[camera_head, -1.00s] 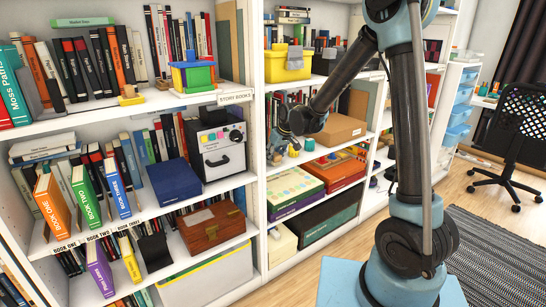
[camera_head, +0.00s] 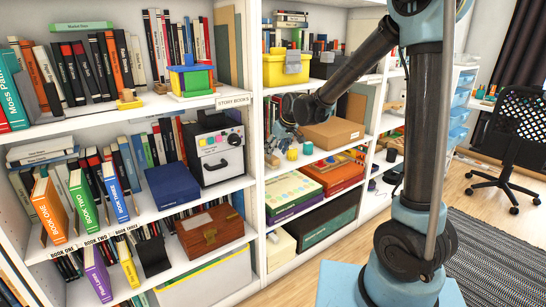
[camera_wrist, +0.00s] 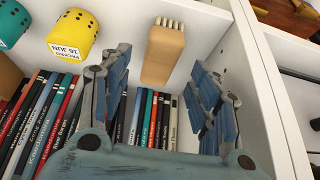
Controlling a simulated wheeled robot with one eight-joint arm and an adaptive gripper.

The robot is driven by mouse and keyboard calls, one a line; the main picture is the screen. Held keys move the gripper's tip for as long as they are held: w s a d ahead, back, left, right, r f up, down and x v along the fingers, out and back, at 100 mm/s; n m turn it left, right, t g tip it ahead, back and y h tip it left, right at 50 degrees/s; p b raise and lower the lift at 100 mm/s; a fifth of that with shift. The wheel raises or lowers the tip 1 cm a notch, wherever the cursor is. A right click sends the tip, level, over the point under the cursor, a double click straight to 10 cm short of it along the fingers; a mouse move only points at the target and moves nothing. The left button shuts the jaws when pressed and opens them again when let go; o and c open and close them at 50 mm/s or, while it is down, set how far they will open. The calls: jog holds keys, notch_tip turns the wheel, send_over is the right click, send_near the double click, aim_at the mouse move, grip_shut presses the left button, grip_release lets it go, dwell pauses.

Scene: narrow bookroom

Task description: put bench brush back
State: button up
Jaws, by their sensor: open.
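The bench brush (camera_wrist: 163,54) has a tan wooden body and a row of pale bristles at its top edge in the wrist view. It rests on the white shelf, close to the upright shelf panel. My gripper (camera_wrist: 161,64) is open and empty, with one blue-grey finger on each side of the brush's lower part in the picture. I cannot tell how far the brush is from the fingers in depth. In the head view my gripper (camera_head: 283,128) reaches into the middle shelf bay, and the brush is hard to make out there.
A yellow dotted container (camera_wrist: 73,35) and a teal one (camera_wrist: 12,24) stand left of the brush. A row of books (camera_wrist: 45,112) lines the shelf below them in the picture. The white panel (camera_wrist: 262,100) is close to the right finger. A cardboard box (camera_head: 333,133) sits nearby.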

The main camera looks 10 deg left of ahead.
jog(key=shift+v, duration=3)
jog(key=s+d+m+h, duration=0.15)
jog(key=s+d, duration=0.35)
jog(key=d, duration=0.8)
jog(key=s+d+m+h, duration=0.1)
jog(key=s+d+m, duration=0.25)
jog(key=d, duration=0.85)
jog(key=s+d+f+m+h, duration=0.1)
jog(key=s+d+f, duration=0.3)
jog(key=s+d, duration=0.4)
jog(key=s+d+f+m+g+h, duration=0.1)
jog(key=s+d+f+m, duration=0.2)
jog(key=s+d, duration=0.4)
jog(key=s+f, duration=0.1)
jog(key=s, duration=0.3)
jog(key=shift+d+f+m, duration=0.15)
jog(key=shift+d+m, duration=0.25)
